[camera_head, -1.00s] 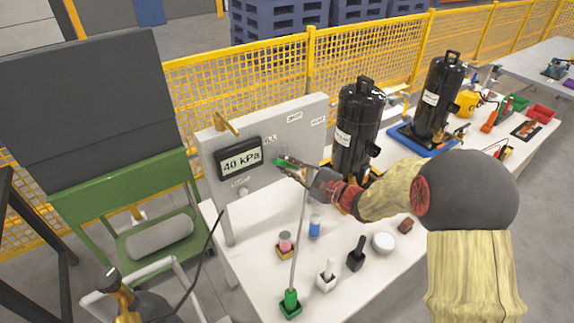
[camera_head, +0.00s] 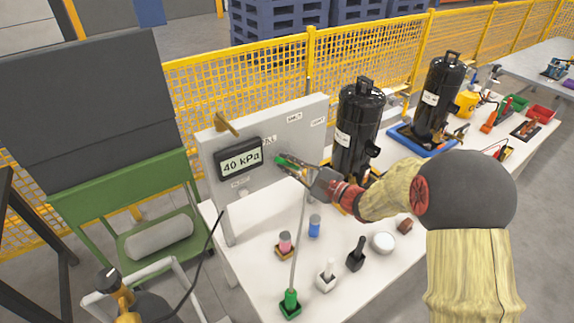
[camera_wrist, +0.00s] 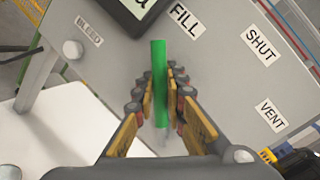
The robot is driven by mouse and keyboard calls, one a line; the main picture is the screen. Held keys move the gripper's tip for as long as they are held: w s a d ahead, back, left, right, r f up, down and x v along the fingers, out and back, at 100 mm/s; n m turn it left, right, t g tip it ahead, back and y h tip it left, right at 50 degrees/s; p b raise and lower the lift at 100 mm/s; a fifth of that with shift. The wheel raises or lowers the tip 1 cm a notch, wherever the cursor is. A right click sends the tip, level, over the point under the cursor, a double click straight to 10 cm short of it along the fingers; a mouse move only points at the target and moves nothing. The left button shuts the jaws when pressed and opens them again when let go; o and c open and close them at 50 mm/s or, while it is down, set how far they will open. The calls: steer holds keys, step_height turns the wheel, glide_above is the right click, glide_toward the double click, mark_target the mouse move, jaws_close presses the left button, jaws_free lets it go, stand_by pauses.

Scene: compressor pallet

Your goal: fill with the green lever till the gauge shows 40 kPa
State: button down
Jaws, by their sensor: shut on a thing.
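The gauge (camera_head: 241,162) on the grey panel (camera_head: 215,150) reads 40 kPa in the head view; only a corner of it shows in the wrist view. The green lever (camera_wrist: 159,80) stands between my fingers in the wrist view, its far end just left of the FILL label (camera_wrist: 186,20). In the head view the lever (camera_head: 281,160) shows as a small green piece at the panel. My gripper (camera_head: 291,163) is at the panel, shut on the lever. The lever's pivot is not clear to see.
The SHUT label (camera_wrist: 261,45) and VENT label (camera_wrist: 270,115) are right of the lever in the wrist view. A BLEED knob (camera_wrist: 72,49) sits left. Two black compressors (camera_head: 357,130) stand right of the panel. Small bottles and a green-based rod (camera_head: 291,302) stand in front.

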mark_target(292, 142)
steer(key=m, duration=0.1)
steer(key=w+d+r+m+p, duration=0.1)
steer(key=m, duration=0.1)
steer(key=d+m+t, duration=0.1)
steer(key=m, duration=0.1)
steer(key=shift+w+r+y+p, duration=0.2)
steer(key=shift+r+y+p, duration=0.1)
steer(key=shift+r+y, duration=0.1)
steer(key=m, duration=0.1)
steer(key=d+m+t+p, duration=0.1)
steer(key=shift+w+d+r+m, duration=0.2)
steer(key=shift+w+m, duration=0.1)
steer(key=shift+w, duration=0.1)
steer(key=shift+w+d+m+t+p, duration=0.2)
steer(key=shift+d+m+t+p, duration=0.1)
steer(key=shift+m, duration=0.35)
steer(key=shift+w+d+m+t+p, duration=0.2)
steer(key=shift+m+t, duration=0.1)
steer(key=shift+m, duration=0.35)
steer(key=c, duration=1.8)
jaws_free()
